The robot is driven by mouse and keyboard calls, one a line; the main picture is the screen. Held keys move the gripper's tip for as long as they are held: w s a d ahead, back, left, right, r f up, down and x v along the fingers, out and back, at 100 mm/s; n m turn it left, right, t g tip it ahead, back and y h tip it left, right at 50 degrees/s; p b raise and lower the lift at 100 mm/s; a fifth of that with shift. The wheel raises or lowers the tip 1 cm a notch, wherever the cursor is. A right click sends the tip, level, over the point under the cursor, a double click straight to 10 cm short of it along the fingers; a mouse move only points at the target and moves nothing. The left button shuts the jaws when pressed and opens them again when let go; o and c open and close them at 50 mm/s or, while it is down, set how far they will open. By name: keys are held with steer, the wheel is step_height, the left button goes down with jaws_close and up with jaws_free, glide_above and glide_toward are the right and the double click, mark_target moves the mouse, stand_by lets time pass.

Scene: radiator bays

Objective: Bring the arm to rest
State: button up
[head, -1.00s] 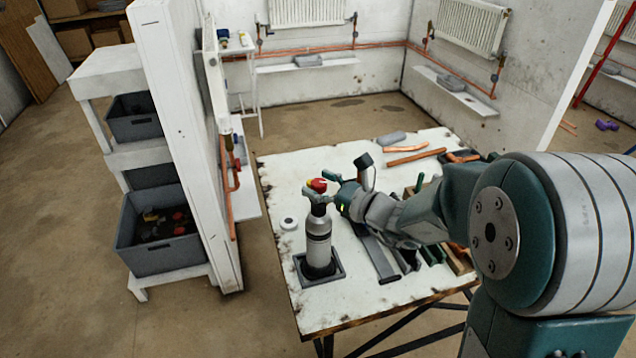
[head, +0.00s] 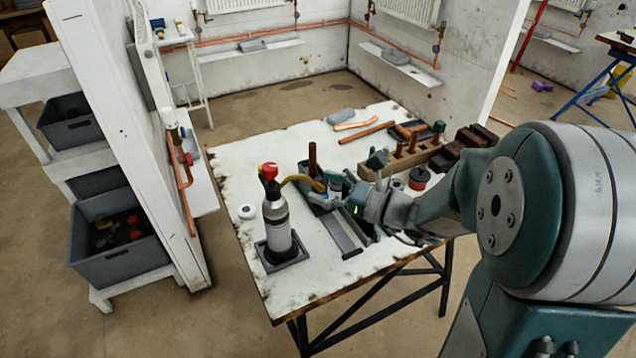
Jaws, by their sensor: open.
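My arm reaches in from the right over a worn white workbench (head: 330,140). My gripper (head: 327,186) is at the middle of the bench and points left. Its jaws are small in the view and open. A grey and black torch bottle (head: 275,222) with a red knob stands upright in a square black holder just left of my gripper. A yellow curved piece (head: 303,181) shows between the bottle and my gripper; whether the gripper touches it I cannot tell.
Copper pipes (head: 367,132) and a wooden rack (head: 420,152) lie toward the back right of the bench. A dark vise (head: 464,146) sits near my arm. A white partition (head: 130,130) and grey bins (head: 118,240) stand left.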

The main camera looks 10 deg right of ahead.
steer(key=s+a+f+n+g+h, duration=0.1)
steer(key=s+a+n+g+h, duration=0.2)
steer(key=s+n, duration=0.4)
steer(key=s+a+n+g+h, duration=0.2)
steer(key=s+n+g, duration=0.4)
steer(key=s+n, duration=0.1)
steer(key=s+d+r+n+t+h, duration=0.3)
steer(key=s+d+n+h, duration=0.1)
steer(key=d+n+h, duration=0.5)
steer(key=shift+s+d+n+t, duration=0.25)
steer(key=shift+d+n+t, duration=0.2)
steer(key=shift+n, duration=0.75)
